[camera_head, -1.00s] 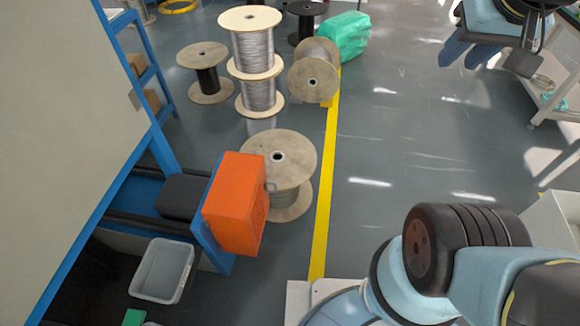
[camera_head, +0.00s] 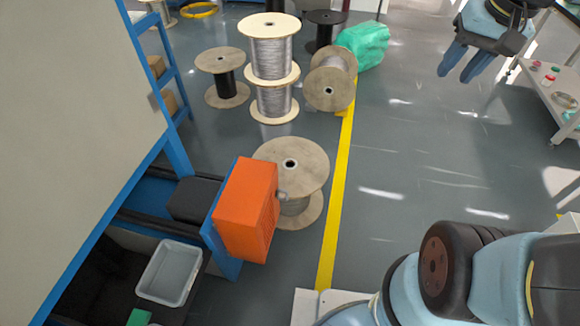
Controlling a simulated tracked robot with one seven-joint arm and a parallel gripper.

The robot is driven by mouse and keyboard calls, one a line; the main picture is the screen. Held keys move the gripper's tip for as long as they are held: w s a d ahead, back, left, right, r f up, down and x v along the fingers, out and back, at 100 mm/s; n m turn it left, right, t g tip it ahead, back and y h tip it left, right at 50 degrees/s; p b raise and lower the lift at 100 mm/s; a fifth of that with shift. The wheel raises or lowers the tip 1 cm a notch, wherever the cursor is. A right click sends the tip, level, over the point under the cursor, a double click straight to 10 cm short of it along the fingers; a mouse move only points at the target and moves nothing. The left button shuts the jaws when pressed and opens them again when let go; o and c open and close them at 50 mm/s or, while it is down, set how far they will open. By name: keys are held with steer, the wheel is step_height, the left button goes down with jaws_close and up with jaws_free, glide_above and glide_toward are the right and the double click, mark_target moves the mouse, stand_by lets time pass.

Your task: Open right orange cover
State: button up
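The orange cover (camera_head: 247,208) is a box-like part with a slotted right side. It sits at the end of the blue machine frame (camera_head: 219,245), at left of centre, and looks closed. My gripper (camera_head: 458,70) hangs at the top right, high over the floor and well apart from the cover. Its two blue fingers show with a gap between them, and nothing is between them.
Cable spools stand behind the cover, the nearest (camera_head: 296,166) close beside it. A grey bin (camera_head: 169,272) lies at the lower left. A green wrapped bundle (camera_head: 363,45) and a white cart (camera_head: 551,90) stand farther back. The floor right of the yellow line (camera_head: 336,200) is clear.

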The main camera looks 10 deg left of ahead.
steer(key=w+a+f+m+g+y, duration=0.25)
steer(key=w+f, duration=0.35)
steer(key=f, duration=0.3)
steer(key=w+a+f+m+g+y, duration=0.1)
steer(key=w+a+f+g+y, duration=0.2)
steer(key=w+f, duration=0.5)
steer(key=w+a+f+m+g+y, duration=0.15)
steer(key=w+a+f, duration=0.25)
steer(key=f, duration=0.7)
steer(key=m+t+y, duration=0.2)
steer(key=m+y, duration=0.8)
steer(key=m, duration=0.1)
glide_toward(287, 195)
steer(key=a, duration=0.3)
steer(key=a+f, duration=0.1)
steer(key=a, duration=0.6)
steer(key=shift+s+f, duration=0.15)
steer(key=shift+s, duration=0.05)
steer(key=shift+c, duration=0.3)
jaws_close()
